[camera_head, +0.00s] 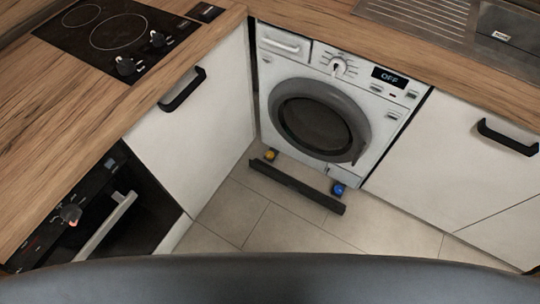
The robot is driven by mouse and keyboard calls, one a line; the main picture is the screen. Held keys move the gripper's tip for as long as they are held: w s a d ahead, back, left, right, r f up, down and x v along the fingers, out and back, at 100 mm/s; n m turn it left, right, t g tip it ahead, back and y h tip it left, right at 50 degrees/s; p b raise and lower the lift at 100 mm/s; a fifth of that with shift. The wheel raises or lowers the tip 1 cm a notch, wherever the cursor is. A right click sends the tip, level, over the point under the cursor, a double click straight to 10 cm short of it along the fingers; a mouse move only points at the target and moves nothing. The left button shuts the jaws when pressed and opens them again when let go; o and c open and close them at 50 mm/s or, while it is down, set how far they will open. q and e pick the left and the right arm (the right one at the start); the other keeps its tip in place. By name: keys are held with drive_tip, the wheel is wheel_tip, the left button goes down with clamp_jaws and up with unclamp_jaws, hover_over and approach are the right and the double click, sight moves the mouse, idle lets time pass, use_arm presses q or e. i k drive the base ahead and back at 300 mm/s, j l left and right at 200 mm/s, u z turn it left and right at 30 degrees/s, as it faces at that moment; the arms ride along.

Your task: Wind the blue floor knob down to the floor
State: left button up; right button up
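The blue floor knob (338,190) sits low under the front right corner of the white washing machine (374,108), close to the tiled floor. Whether it touches the floor cannot be told at this size. A yellow knob (270,155) sits under the machine's front left corner. The machine's round dark door is shut and its display (390,77) reads OFF. Neither of my grippers is in view.
A dark plinth bar (296,187) lies on the floor just in front of the machine. White cabinets (196,127) with dark handles flank it. An oven (95,220) and a hob (112,35) are at left, a sink (508,28) at top right.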

sight(339, 190)
drive_tip(key=z, duration=1)
